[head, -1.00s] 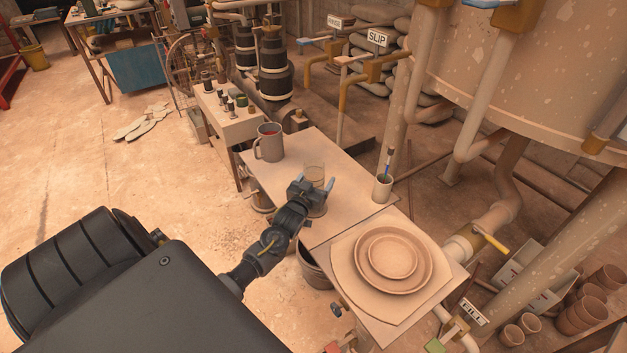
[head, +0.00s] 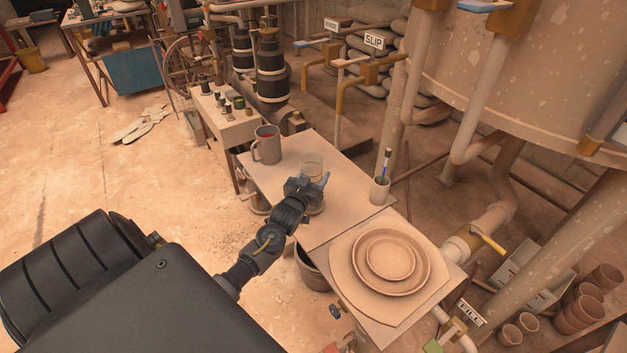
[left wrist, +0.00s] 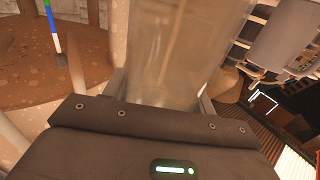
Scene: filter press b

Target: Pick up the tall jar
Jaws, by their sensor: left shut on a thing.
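My left gripper (head: 309,186) reaches in from the lower left and is shut around the jar's lower part, one finger on each side. In the left wrist view the jar (left wrist: 180,45) fills the middle between the fingers, empty and see-through. The gripper hides part of the jar's lower body, and I cannot tell whether its base touches the board. My right gripper is not in view.
A grey mug (head: 267,145) with red contents stands behind the jar. Stacked round clay plates (head: 390,258) lie nearer, on the right. Pipes and a large tank (head: 540,70) rise behind.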

